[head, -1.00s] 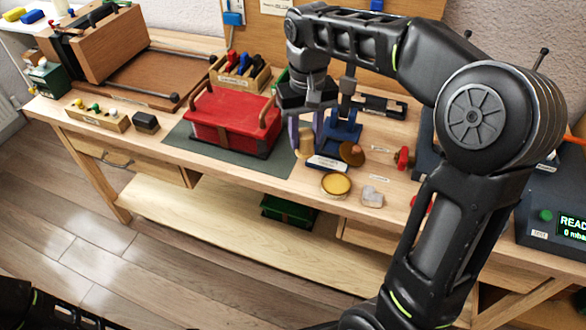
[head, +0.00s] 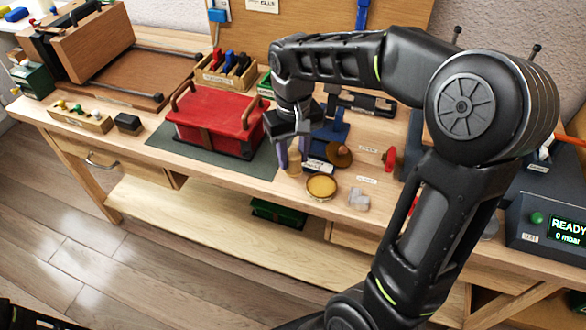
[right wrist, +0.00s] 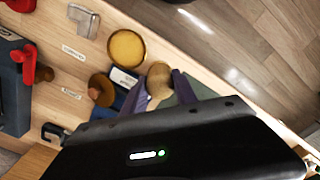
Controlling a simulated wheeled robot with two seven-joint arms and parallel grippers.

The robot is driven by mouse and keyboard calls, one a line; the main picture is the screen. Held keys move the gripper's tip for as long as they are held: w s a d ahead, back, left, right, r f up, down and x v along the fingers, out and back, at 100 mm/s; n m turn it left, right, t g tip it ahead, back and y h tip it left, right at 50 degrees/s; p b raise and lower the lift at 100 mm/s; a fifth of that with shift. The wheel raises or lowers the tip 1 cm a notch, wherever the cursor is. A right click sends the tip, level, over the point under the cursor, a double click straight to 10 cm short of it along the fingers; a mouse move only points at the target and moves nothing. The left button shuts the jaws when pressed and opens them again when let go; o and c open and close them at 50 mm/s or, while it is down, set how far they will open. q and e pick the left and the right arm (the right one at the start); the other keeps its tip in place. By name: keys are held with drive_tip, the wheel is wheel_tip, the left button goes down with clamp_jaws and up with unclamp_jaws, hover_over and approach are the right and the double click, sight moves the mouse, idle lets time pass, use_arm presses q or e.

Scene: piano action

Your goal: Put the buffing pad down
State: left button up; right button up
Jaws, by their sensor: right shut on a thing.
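My right gripper (head: 293,152) is shut on a tan, rounded pad (head: 294,166), which I take to be the buffing pad. It holds the pad low over the bench, between the green mat and the yellow tin. The pad also shows in the right wrist view (right wrist: 158,78) between the two purple fingers. I cannot tell whether its underside touches the bench. A brown round pad (head: 339,153) sits to the right on the blue stand or beside it. A round tin with yellow contents (head: 322,187) stands near the front edge. My left gripper is out of view.
A red case (head: 215,122) stands on the green mat (head: 185,158) to the left. A pale grey block (head: 359,199) lies right of the tin. A blue stand (head: 332,132) is close behind the gripper. The bench's front edge is near.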

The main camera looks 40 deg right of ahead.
sight(293, 169)
drive_tip(key=shift+f, duration=0.35)
drive_tip(key=shift+f, duration=1.85)
drive_tip(key=shift+f, duration=0.1)
drive_tip(key=shift+f, duration=0.15)
drive_tip(key=o, duration=1.2)
drive_tip(key=shift+r, duration=0.2)
wheel_tip(293, 169, up, 12)
drive_tip(key=shift+r, duration=0.1)
